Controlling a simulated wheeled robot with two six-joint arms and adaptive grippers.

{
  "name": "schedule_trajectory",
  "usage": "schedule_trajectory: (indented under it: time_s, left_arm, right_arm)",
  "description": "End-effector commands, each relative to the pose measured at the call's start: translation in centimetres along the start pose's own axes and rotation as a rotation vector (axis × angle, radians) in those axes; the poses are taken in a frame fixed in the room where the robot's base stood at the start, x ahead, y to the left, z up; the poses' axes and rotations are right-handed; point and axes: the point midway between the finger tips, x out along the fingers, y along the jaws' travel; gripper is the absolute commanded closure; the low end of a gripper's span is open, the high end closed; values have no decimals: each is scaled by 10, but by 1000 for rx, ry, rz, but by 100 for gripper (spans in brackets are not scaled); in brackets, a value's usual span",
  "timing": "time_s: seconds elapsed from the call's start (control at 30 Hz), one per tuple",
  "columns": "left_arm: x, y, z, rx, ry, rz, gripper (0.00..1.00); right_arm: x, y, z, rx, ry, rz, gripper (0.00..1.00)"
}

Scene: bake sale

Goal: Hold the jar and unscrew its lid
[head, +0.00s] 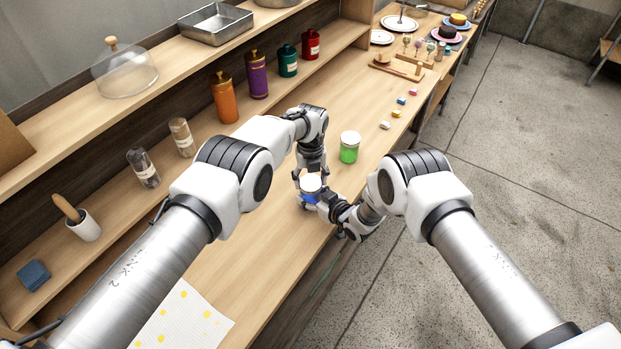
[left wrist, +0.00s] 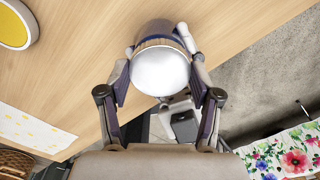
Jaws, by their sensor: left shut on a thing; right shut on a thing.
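The jar (head: 309,198) stands on the wooden counter, with blue contents and a white lid (head: 311,183). In the left wrist view the lid (left wrist: 161,71) faces the camera, with the jar's blue body partly hidden behind it. My left gripper (head: 309,177) reaches down from above, its fingers shut on both sides of the lid. Its fingers also show in the left wrist view (left wrist: 160,85). My right gripper (head: 320,205) comes in low from the right and is shut on the jar's body. Its fingers partly hide the jar.
A second jar (head: 349,147) with green contents and a white lid stands behind to the right. Canisters (head: 258,76) and a glass dome (head: 124,70) stand on the shelves at left. A yellow-dotted paper (head: 183,318) lies at the front. The counter's edge runs close by my right gripper.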

Motion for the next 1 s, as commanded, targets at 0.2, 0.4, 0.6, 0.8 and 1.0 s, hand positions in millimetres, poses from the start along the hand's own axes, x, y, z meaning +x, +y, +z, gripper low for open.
schedule_trajectory:
  time_s: [0.2,0.4,0.6,0.8,1.0]
  left_arm:
    - [1,1,0,-189,2,2,78]
    - [1,2,-1,-780,2,3,78]
    - [1,3,-3,-1437,3,6,78]
    - [1,2,-4,-2092,2,7,78]
    - [1,1,-5,-2746,1,9,78]
  right_arm:
    - [0,-1,3,2,-6,-1,100]
    - [0,-1,3,3,-6,-1,100]
    - [0,0,3,3,-6,0,100]
    - [0,0,3,4,-6,1,100]
    - [0,0,3,4,-6,1,100]
